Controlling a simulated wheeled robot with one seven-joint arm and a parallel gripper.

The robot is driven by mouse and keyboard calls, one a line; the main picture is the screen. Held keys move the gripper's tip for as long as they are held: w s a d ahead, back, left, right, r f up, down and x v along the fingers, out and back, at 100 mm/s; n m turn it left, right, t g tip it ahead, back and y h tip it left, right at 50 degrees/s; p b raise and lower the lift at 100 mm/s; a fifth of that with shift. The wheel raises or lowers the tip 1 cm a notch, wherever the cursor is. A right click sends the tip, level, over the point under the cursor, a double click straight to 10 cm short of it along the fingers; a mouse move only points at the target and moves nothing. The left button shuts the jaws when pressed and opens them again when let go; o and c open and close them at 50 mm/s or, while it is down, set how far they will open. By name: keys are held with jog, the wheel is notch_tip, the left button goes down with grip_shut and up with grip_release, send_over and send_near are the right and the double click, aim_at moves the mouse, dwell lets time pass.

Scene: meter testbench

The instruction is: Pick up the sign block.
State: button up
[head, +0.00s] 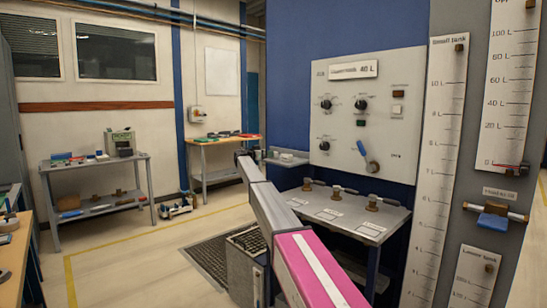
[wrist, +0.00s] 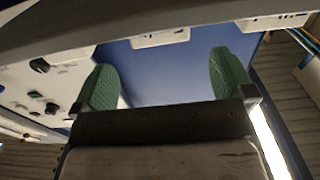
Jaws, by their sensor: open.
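No block is clearly marked as the sign block. A small pale block (head: 287,154) sits on the grey wall shelf (head: 272,161) left of the test panel; it is too small to read. Blue wall shows behind the fingers. In the head view my arm reaches away toward the shelf, and my gripper's fingertips cannot be made out.
The grey test panel (head: 372,118) has knobs and a blue-handled lever. Below it a bench (head: 345,222) carries several brass valves. Tall tank scales (head: 436,170) stand at the right. A grey band (wrist: 60,38) crosses the top of the wrist view.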

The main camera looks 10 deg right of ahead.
jog(key=x, duration=0.6)
jog(key=shift+w+d+f, duration=0.15)
jog(key=shift+w+d, duration=0.05)
jog(key=shift+w, duration=0.1)
jog(key=c, duration=1)
